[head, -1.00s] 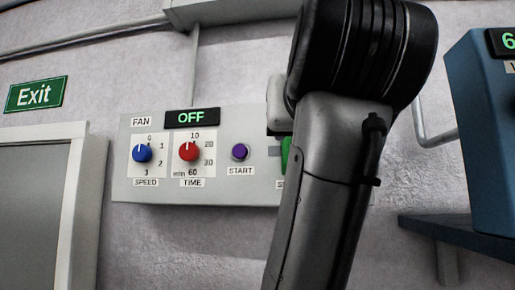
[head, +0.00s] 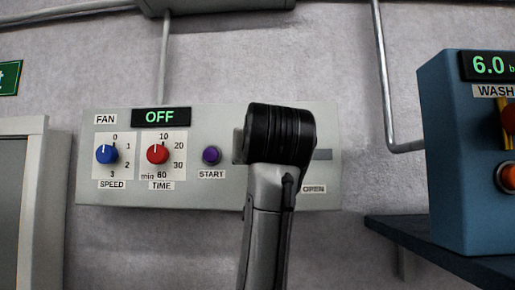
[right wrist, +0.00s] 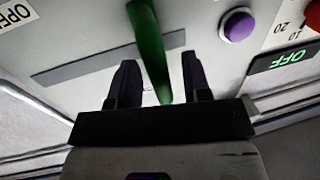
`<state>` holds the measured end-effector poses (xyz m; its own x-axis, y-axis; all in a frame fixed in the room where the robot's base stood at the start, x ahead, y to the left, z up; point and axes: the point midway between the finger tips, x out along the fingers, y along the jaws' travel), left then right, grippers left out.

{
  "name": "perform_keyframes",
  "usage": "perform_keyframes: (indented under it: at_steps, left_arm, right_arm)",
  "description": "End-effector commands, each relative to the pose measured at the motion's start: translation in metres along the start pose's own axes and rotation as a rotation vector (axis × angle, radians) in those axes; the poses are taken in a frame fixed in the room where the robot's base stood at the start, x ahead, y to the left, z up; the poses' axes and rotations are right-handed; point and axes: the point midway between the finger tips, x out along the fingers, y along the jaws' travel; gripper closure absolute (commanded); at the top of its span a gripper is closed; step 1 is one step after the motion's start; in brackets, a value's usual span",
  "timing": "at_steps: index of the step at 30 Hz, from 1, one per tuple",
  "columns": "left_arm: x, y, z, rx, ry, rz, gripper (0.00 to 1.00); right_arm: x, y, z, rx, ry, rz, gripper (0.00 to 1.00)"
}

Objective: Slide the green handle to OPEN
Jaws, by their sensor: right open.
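The green handle (right wrist: 150,48) stands out from a grey slot (right wrist: 85,67) in the right wrist view, near the slot end away from the OPEN label (right wrist: 14,14). My right gripper (right wrist: 159,60) is open, with one dark finger on each side of the handle. I cannot tell whether either finger touches it. In the head view my right arm covers the handle and gripper; the slot's right part and the OPEN label (head: 314,189) show beside it. My left gripper is not in view.
The fan panel (head: 90,170) carries an OFF display (head: 160,120), a blue SPEED knob (head: 107,154), a red TIME knob (head: 157,153) and a purple START button (head: 211,155). A blue washer box (head: 450,170) on a dark shelf (head: 400,236) stands to the right.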

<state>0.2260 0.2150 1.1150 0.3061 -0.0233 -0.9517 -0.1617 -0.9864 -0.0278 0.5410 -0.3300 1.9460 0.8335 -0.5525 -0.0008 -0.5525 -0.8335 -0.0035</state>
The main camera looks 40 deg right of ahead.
Motion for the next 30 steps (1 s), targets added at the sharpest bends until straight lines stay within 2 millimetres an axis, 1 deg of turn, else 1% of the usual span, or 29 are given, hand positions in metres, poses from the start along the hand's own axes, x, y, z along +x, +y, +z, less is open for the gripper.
perform_keyframes:
  at_steps: [8, 21, 22, 30]
  left_arm:
    - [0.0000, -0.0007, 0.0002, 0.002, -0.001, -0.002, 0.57]
    - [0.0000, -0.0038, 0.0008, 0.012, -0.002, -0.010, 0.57]
    - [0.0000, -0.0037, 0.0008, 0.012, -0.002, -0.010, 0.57]
    - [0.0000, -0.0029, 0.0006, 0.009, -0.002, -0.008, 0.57]
  right_arm:
    - [0.0008, 0.0000, 0.0002, 0.000, 0.000, 0.000, 0.56]
    - [0.0005, -0.0001, 0.0000, 0.000, 0.000, 0.000, 0.98]
    - [0.0004, -0.0001, 0.0000, 0.000, 0.000, 0.000, 1.00]
    - [0.0003, -0.0001, -0.0001, 0.000, 0.001, -0.001, 1.00]
